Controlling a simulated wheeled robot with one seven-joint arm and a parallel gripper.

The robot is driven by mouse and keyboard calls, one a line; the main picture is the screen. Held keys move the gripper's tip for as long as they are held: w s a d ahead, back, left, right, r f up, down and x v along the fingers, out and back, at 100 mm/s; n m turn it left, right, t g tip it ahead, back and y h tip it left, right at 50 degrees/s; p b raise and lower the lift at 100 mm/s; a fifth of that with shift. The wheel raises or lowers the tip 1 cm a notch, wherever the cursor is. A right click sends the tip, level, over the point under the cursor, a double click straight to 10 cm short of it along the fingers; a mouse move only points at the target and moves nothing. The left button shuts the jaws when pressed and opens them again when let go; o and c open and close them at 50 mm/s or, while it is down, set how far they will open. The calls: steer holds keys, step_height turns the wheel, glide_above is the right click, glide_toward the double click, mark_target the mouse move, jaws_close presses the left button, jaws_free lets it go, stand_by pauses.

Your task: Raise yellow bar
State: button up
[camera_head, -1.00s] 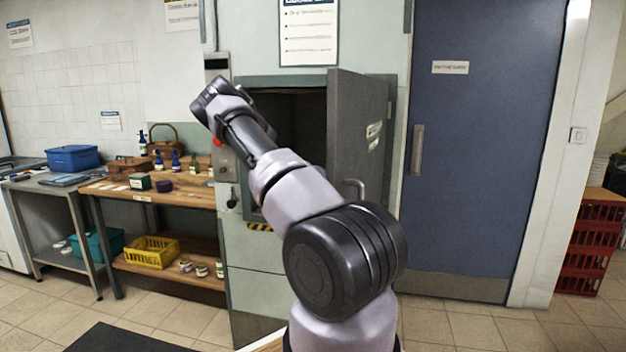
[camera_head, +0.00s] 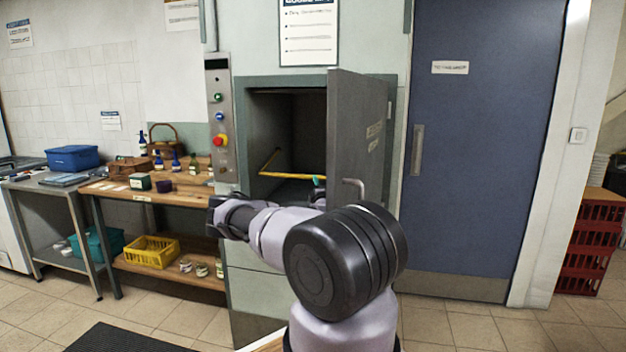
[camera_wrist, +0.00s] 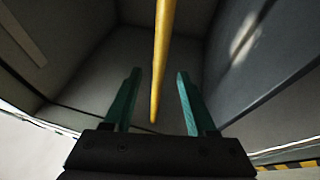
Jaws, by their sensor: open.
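The yellow bar (camera_head: 292,176) crosses the opening of the wall cabinet (camera_head: 247,120), low in its dark inside. In the wrist view the yellow bar (camera_wrist: 160,62) runs from the top edge down between the two teal fingers of my gripper (camera_wrist: 158,73). The fingers are apart, with a gap on each side of the bar. I cannot tell how deep the bar sits between them. In the head view a small teal part of my gripper (camera_head: 316,181) shows by the bar's right end; my arm hides most of the rest.
The cabinet's grey door (camera_head: 355,130) stands open on the right. A button panel (camera_head: 220,120) with a red knob is left of the opening. A wooden bench (camera_head: 150,198) with bottles stands further left. A blue door (camera_head: 475,150) is on the right.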

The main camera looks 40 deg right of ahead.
steer(key=x, duration=0.7)
steer(key=shift+w+d, duration=0.15)
jaws_close()
stand_by(1.2)
